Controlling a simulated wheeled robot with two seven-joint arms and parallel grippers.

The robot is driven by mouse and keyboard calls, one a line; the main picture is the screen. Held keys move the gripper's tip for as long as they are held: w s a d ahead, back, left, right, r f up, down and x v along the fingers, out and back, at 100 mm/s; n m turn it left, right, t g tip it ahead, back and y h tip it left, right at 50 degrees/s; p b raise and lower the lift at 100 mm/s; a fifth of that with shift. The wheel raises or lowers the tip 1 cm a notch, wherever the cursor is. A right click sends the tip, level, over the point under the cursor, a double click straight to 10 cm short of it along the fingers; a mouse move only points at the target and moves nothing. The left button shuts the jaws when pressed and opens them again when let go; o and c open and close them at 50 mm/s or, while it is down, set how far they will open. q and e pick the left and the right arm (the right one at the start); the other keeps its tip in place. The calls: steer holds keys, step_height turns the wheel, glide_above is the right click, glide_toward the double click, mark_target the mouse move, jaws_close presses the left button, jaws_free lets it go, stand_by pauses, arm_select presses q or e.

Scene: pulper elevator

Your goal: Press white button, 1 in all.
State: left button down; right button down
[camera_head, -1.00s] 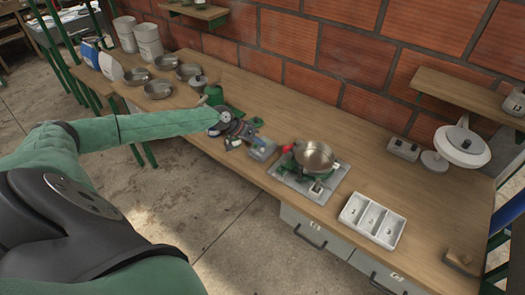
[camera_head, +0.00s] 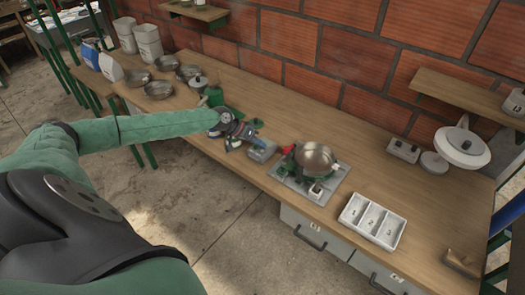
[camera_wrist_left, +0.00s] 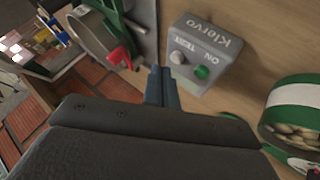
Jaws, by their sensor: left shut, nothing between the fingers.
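The grey control box (camera_head: 262,150) sits on the wooden bench, left of the pan. In the left wrist view the box (camera_wrist_left: 215,40) shows a white or pale grey round button (camera_wrist_left: 177,57) beside a green button (camera_wrist_left: 202,72), with printed lettering on top. My left gripper (camera_head: 257,126) is at the end of the green-sleeved arm, close to the box on its far side. In the left wrist view its fingers (camera_wrist_left: 160,75) are shut and empty, with their tips just left of and below the pale button, seemingly apart from it. My right gripper is not in view.
A metal pan (camera_head: 315,158) on a base stands right of the box; a red handle (camera_wrist_left: 119,57) is near the fingers. A green-and-white tin (camera_wrist_left: 295,110) is on the other side. A white divided tray (camera_head: 372,220) lies further right.

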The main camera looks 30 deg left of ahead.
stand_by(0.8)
arm_select(q)
steer(key=shift+f+b, duration=0.3)
steer(key=shift+f, duration=0.1)
stand_by(0.5)
